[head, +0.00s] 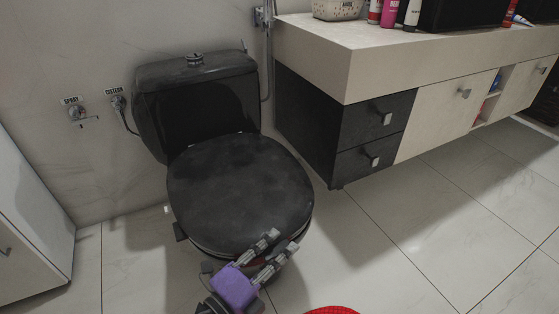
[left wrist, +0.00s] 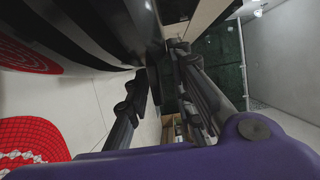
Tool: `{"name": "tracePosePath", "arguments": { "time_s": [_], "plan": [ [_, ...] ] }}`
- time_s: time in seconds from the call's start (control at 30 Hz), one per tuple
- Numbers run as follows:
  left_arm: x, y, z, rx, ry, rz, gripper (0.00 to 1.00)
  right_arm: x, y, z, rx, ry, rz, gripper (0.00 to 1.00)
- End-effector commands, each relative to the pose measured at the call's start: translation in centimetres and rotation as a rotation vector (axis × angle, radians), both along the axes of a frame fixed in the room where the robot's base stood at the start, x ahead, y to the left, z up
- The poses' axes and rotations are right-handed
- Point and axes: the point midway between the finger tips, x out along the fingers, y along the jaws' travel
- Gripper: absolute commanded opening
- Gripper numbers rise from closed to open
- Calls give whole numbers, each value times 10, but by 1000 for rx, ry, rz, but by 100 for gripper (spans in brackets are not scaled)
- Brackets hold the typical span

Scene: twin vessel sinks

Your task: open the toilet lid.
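The toilet lid (head: 240,190) is black and lies flat, closed over the bowl, in the middle of the head view. The black tank (head: 197,105) stands behind it against the wall. My left gripper (head: 281,243), with a purple body, is at the lid's front edge, its two fingers pointing toward the rim. My right gripper is not in view.
A vanity with a pale counter (head: 350,45) and dark drawers (head: 375,120) stands to the right. A white cabinet (head: 30,230) is at the left. A red rug (head: 332,310) lies at the bottom edge. The tiled floor (head: 400,240) at right is clear.

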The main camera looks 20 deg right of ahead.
Motion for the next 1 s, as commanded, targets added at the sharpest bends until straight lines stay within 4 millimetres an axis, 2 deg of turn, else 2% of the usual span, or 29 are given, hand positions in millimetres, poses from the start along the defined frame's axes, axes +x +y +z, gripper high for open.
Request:
{"name": "tracePosePath", "arguments": {
  "time_s": [0.03, 0.13, 0.53, 1.0],
  "plan": [
    [0, 0, 0, 0, 0, 0, 11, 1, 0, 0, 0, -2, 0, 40],
    [0, 0, -1, 0, 1, 0, 0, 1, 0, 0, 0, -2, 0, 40],
    [-1, 2, -3, 5, 11, 0, 0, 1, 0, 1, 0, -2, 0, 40],
    [0, 2, 18, -1, 47, 0, 0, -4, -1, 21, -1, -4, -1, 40]
  ]
}}
